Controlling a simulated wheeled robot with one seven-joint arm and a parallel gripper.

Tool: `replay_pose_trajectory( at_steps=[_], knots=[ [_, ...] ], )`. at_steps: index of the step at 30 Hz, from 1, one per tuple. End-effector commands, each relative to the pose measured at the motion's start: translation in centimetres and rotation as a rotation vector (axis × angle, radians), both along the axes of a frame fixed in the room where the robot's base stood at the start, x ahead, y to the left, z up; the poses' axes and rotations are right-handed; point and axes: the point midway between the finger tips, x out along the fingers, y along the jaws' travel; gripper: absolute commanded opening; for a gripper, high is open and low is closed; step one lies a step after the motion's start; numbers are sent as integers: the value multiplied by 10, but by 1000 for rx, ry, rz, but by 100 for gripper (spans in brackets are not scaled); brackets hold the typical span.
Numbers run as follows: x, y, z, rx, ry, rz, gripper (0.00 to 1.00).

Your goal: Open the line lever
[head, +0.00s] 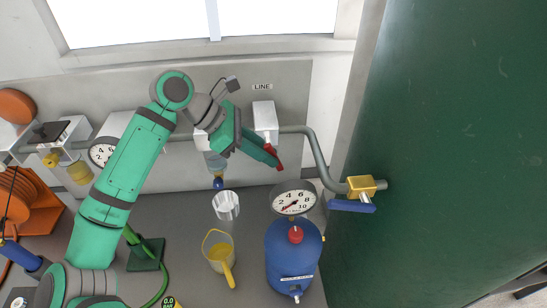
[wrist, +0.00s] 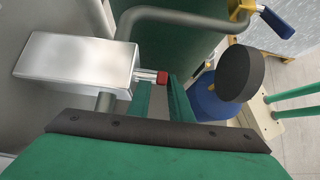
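The LINE label (head: 262,87) is on the wall above a white box (head: 264,115) on the grey pipe. The same box shows in the wrist view (wrist: 75,62). A short red handle (wrist: 161,77) on a metal stem sticks out of the box's lower right side; red also shows by my fingertips in the head view. My gripper (head: 270,158) is just below the box. In the wrist view its two green fingers (wrist: 160,92) are apart, with the red handle near their tips. I cannot tell whether they touch it. The handle is partly hidden in the head view.
A yellow valve with a blue handle (head: 354,206) is on the pipe at right, by a large green panel (head: 450,130). A blue tank (head: 294,250) with a gauge (head: 293,197) stands below. A yellow jug (head: 220,252) and a clear cup (head: 226,205) are left of it.

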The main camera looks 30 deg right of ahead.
Motion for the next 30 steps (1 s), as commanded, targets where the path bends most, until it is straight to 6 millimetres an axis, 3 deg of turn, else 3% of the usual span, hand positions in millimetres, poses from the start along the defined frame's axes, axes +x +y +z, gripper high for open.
replay_pose_trajectory(
  at_steps=[12,24,25,27,30],
  knots=[
    [21,43,49,0,0,1,19],
    [23,49,55,1,0,0,19],
    [23,49,55,1,0,0,16],
    [23,49,55,-2,3,1,0],
    [22,49,55,-24,23,12,0]
  ],
)
